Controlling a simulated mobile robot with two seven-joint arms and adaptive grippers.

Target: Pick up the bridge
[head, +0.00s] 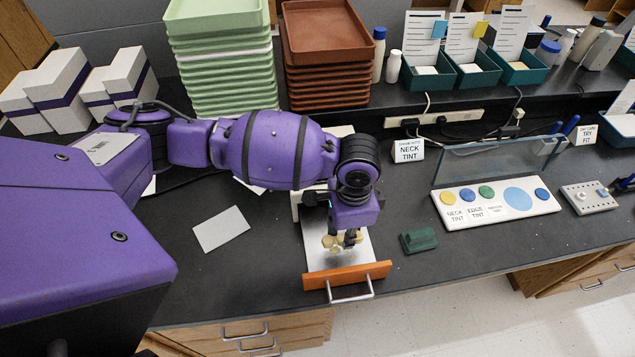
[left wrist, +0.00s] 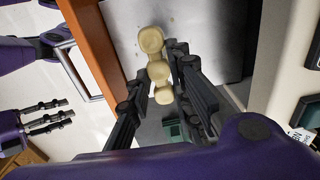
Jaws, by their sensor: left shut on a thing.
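The bridge (head: 329,241) is a short row of cream, tooth-shaped units. In the left wrist view, the bridge (left wrist: 155,66) lies between the fingers, with its largest unit beyond the tips. My left gripper (head: 346,240) is over the metal tray (head: 366,256) with the orange-brown front, shut on the bridge. The gripper hides part of the bridge in the head view. I cannot tell whether the bridge touches the tray. My right gripper (left wrist: 66,114) shows at the left of the left wrist view, fingers apart and empty, away from the bridge.
A green block (head: 418,240) lies right of the tray. A grey card (head: 221,229) lies left. Stacked green trays (head: 222,70) and brown trays (head: 327,75) stand behind. The front right counter is clear.

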